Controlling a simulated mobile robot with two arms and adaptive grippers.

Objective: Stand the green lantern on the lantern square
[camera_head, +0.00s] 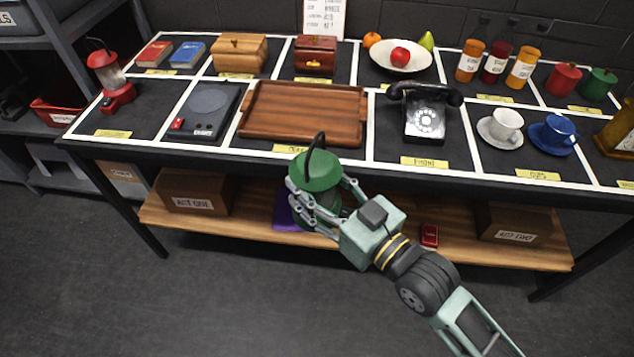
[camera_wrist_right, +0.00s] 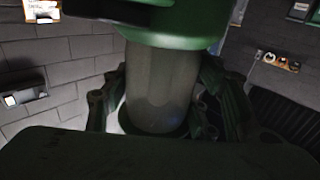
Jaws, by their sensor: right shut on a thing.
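The green lantern (camera_head: 316,172) is in my right gripper (camera_head: 318,200), in front of the table's front edge and below the wooden tray in the picture. It is roughly upright, with its dark handle on top. In the right wrist view its grey glass body (camera_wrist_right: 162,88) is between the fingers, under the green cap (camera_wrist_right: 160,25). A red lantern (camera_head: 110,80) stands in the far left marked square, above a yellow label (camera_head: 113,133) too small to read. Bare dark surface (camera_head: 140,112) shows in that square beside the red lantern. My left gripper is not in view.
The wooden tray (camera_head: 303,113), a black device (camera_head: 206,108) and a black telephone (camera_head: 425,112) stand along the table's front row. Books, boxes, a fruit bowl (camera_head: 400,57), bottles and cups fill other squares. Cartons sit on the wooden lower shelf (camera_head: 250,232).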

